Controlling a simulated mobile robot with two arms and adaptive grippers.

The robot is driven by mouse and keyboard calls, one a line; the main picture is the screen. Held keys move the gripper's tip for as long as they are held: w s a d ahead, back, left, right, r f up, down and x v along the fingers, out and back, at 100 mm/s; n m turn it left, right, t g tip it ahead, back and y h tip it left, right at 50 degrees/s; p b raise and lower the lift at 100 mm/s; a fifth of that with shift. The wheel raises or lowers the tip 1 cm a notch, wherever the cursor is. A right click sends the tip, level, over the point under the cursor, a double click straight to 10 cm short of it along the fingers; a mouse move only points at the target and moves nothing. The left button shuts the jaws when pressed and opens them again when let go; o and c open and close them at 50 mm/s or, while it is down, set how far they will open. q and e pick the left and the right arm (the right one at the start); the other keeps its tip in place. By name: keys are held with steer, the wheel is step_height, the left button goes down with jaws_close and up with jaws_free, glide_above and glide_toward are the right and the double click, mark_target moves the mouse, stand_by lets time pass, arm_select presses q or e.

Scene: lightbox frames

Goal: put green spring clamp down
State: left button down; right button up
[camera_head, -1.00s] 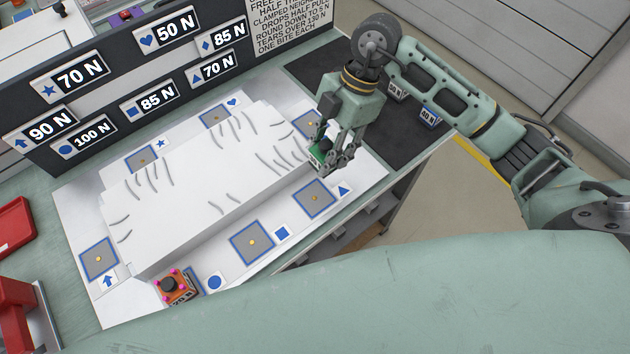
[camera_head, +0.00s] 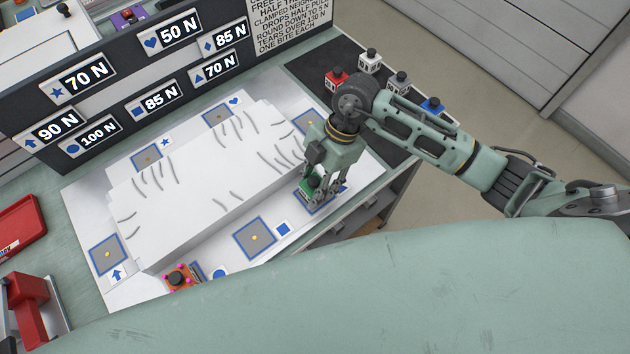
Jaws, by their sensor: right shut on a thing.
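My right gripper (camera_head: 322,190) is shut on the green spring clamp (camera_head: 308,187), a small green block with a dark top. It is over the blue-edged pad beside the triangle mark, at the right end of the white block (camera_head: 205,190). The fingers and clamp hide most of that pad. I cannot tell whether the clamp touches the pad. My left gripper does not show.
An orange clamp with pink knobs (camera_head: 180,278) sits by the circle mark. Free pads show at the square mark (camera_head: 255,238) and up-arrow mark (camera_head: 108,254). A signboard (camera_head: 130,85) stands behind.

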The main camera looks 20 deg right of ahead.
steer(key=o, duration=1.4)
steer(key=b+v, duration=0.3)
steer(key=v, duration=0.9)
